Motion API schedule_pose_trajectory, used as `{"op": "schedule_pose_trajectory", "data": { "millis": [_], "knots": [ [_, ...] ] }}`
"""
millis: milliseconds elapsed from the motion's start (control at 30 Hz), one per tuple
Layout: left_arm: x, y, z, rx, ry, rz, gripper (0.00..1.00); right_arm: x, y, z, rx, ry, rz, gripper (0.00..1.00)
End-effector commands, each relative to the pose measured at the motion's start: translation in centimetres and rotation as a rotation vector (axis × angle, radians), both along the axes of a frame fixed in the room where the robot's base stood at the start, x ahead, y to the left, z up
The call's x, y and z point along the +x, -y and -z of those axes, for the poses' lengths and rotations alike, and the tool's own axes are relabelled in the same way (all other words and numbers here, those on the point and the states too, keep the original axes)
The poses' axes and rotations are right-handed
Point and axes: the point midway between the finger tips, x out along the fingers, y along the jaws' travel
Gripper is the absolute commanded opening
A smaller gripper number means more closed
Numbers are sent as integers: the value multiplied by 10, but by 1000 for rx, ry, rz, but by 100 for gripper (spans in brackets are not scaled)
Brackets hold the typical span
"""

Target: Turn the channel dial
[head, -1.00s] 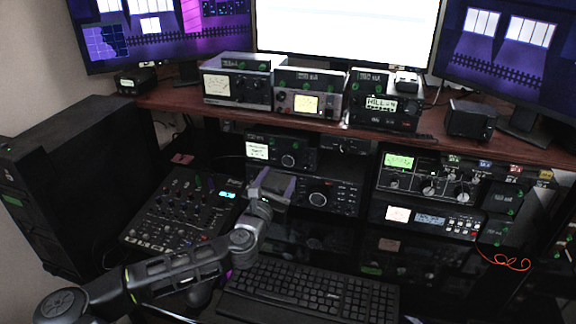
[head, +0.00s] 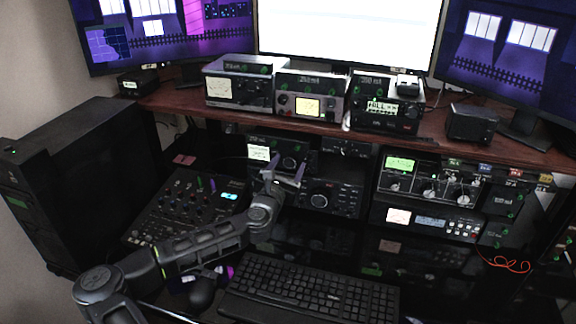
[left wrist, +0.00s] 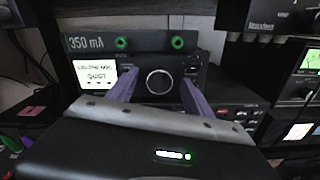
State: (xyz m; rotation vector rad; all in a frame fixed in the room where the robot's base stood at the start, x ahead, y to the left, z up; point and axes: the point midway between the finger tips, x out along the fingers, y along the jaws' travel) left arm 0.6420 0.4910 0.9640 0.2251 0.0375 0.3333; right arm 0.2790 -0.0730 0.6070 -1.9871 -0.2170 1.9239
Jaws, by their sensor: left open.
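A dark radio (head: 258,152) with a lit white display sits on the shelf under the desk top. Its round dial (head: 290,162) is the knob straight ahead of my left gripper (head: 286,171). In the left wrist view the dial (left wrist: 158,82) is a dark disc with a pale rim, beside the white display (left wrist: 96,76). It appears between the two purple fingers of my left gripper (left wrist: 158,79), which are open. I cannot tell whether either finger touches it. No label naming the channel dial is readable. My right gripper is not in view.
Another radio with a large knob (head: 319,199) sits just below right. A mixer (head: 180,205) lies to the left and a keyboard (head: 310,290) lies below. More radios (head: 428,180) stand to the right, under the wooden desk top (head: 180,101).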

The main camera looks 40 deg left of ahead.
Motion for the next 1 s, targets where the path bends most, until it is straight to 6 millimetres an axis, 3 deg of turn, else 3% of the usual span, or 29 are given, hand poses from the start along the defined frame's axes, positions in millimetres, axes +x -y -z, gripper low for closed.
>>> {"op": "schedule_pose_trajectory", "data": {
  "millis": [133,833,1000],
  "knots": [
    [0,0,0,0,0,0,58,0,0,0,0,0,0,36],
    [-1,0,0,0,0,0,1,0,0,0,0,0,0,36],
    [0,0,0,2,-1,0,0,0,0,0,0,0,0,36]
  ]
}}
